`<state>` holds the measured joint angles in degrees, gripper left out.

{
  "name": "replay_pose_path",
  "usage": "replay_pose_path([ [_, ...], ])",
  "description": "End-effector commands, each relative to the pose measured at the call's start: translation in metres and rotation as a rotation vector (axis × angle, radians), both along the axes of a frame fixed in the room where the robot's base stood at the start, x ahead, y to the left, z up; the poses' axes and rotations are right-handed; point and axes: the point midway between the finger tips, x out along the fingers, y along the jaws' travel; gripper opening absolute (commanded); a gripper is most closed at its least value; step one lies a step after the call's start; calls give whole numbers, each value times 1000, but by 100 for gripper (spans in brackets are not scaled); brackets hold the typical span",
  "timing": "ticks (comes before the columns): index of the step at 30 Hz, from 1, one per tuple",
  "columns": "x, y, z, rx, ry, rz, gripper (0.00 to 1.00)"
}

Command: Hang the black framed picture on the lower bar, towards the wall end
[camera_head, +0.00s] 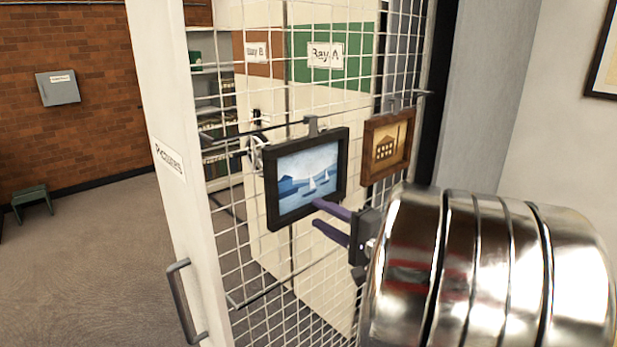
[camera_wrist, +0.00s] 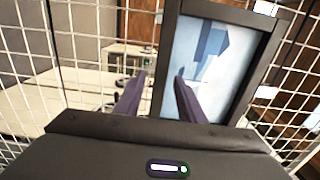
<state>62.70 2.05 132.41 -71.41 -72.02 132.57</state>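The black framed picture (camera_head: 307,180) shows white sailboats on blue water. It hangs by a clip on the upper bar (camera_head: 240,133) of the white mesh panel, and its frame also shows in the wrist view (camera_wrist: 168,55). The lower bar (camera_head: 268,290) crosses the mesh below it; no picture shows on it. My gripper (camera_head: 317,213) has its purple fingers apart at the picture's lower edge. The upper finger overlaps the picture and the lower one is just beneath it. In the wrist view the fingers (camera_wrist: 160,76) lie on either side of one frame edge, with gaps. Contact is not visible.
A brown framed picture (camera_head: 387,146) of a building hangs close on the right on the upper bar. The white panel edge (camera_head: 165,120) with a grey handle (camera_head: 184,300) stands left. Shelves (camera_head: 212,110) and labelled panels are behind the mesh.

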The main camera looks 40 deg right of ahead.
Motion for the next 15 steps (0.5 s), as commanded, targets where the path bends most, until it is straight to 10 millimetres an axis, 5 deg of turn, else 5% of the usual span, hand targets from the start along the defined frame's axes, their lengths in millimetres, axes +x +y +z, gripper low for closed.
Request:
replay_pose_path([
  [15, 22, 1, 0, 1, 0, 0, 36],
])
